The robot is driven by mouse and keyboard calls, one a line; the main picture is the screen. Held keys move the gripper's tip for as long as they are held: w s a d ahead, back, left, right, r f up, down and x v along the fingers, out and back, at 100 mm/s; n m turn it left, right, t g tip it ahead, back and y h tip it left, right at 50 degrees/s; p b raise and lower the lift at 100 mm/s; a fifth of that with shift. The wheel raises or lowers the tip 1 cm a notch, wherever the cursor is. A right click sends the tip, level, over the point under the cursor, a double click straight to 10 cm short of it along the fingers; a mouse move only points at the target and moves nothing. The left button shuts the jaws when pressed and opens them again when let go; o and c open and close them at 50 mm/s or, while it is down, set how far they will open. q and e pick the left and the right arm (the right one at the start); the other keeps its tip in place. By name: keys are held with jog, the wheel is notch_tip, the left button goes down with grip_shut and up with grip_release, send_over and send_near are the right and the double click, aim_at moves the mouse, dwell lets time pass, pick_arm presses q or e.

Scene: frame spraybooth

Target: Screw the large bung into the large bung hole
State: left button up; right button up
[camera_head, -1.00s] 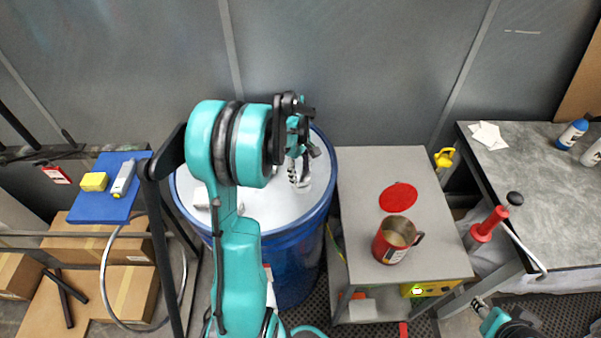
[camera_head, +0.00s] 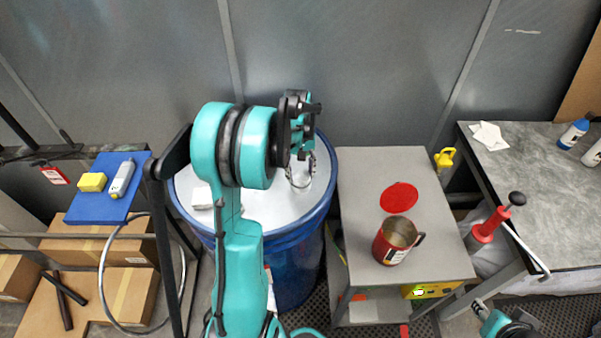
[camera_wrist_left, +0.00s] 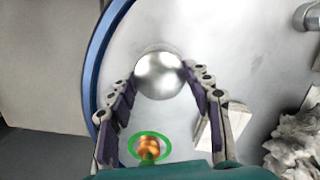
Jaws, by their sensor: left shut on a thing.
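The large bung (camera_wrist_left: 160,76) is a round silver disc between the fingertips of my left gripper (camera_wrist_left: 158,73). The fingers are shut on its two sides. It is over the grey-white drum top; the large bung hole is hidden, and I cannot tell whether the bung is seated in it. In the head view my left gripper (camera_head: 301,177) reaches down over the lid of the blue drum (camera_head: 291,273). A copper-coloured fitting (camera_wrist_left: 150,147) inside a green ring shows near the gripper's base. My right gripper (camera_head: 479,304) is at the lower right edge; its fingers are unclear.
A white block (camera_head: 202,196) lies on the drum lid beside my left arm. A blue board (camera_head: 106,208) is at the left. A wall stands close behind the drum.

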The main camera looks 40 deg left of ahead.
pick_arm(q)
jog(key=m, duration=0.4)
jog(key=shift+m, duration=0.3)
jog(key=o, duration=0.8)
